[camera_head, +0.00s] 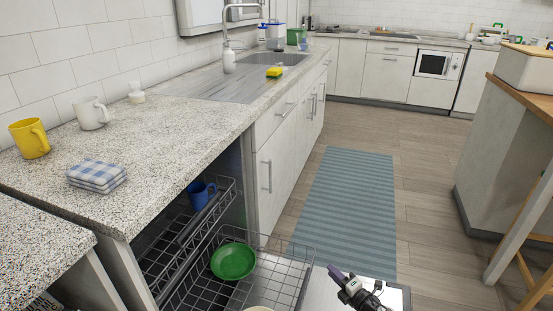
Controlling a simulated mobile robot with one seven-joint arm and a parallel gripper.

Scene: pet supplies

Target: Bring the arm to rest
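My gripper (347,279) shows at the bottom of the head view, right of the middle. It is above the open dishwasher door (320,290), to the right of the pulled-out rack. Only its end part shows, and the rest of the arm is cut off by the lower edge. It is too small to tell how its fingers stand or whether anything is between them.
The pulled-out lower rack (290,262) holds a green bowl (233,262); a blue mug (200,194) is in the upper rack. Yellow (29,139) and white (91,113) mugs and a folded cloth (97,176) lie on the counter (165,150). The floor and striped rug (347,205) are clear.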

